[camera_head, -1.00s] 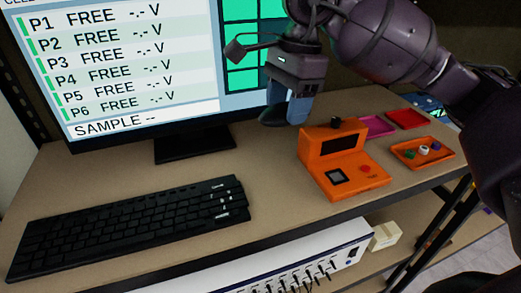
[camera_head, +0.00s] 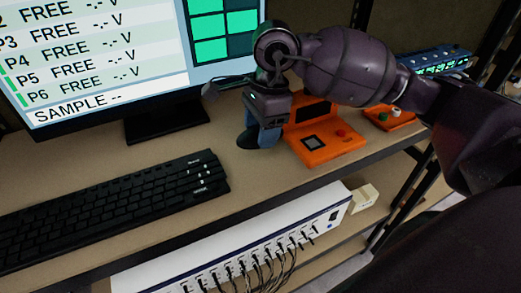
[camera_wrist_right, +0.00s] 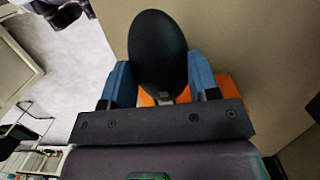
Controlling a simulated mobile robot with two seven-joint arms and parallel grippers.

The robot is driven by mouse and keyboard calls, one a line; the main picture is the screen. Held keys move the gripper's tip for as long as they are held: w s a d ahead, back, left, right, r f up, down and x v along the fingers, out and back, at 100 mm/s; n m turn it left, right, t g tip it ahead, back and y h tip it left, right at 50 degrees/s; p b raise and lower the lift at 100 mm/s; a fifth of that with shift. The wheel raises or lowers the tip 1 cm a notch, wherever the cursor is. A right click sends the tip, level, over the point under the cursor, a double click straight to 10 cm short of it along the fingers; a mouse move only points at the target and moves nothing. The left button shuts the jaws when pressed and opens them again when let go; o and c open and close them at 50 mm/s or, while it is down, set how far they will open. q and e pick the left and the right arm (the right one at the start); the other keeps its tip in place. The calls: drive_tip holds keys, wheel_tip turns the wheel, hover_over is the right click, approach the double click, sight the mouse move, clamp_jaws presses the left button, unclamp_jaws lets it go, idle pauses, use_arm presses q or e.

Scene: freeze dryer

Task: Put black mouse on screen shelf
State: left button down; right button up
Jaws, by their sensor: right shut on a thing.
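The black mouse (camera_head: 249,138) is held in my right gripper (camera_head: 263,133), whose blue fingers are shut on its sides. In the right wrist view, the mouse (camera_wrist_right: 158,52) stands out as a dark oval between the two blue fingers (camera_wrist_right: 160,82). The screen shelf (camera_head: 245,180) is the tan board bearing the monitor (camera_head: 85,60) and the black keyboard (camera_head: 110,205). The mouse is over this shelf, between the monitor stand and the orange device. I cannot tell whether it touches the board. My left gripper is out of view.
The orange device (camera_head: 318,152) stands close right of my right gripper. An orange tray (camera_head: 402,120) with small coloured pieces lies farther right. A white unit with cables (camera_head: 245,240) sits on the level below. Bare board lies between keyboard and device.

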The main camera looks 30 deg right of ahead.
sight(261, 164)
wheel_tip(261, 164, down, 6)
drive_tip(key=shift+f, duration=0.25)
drive_tip(key=shift+f, duration=0.1)
idle(0.4)
drive_tip(key=o, duration=0.9)
drive_tip(key=shift+o, duration=0.2)
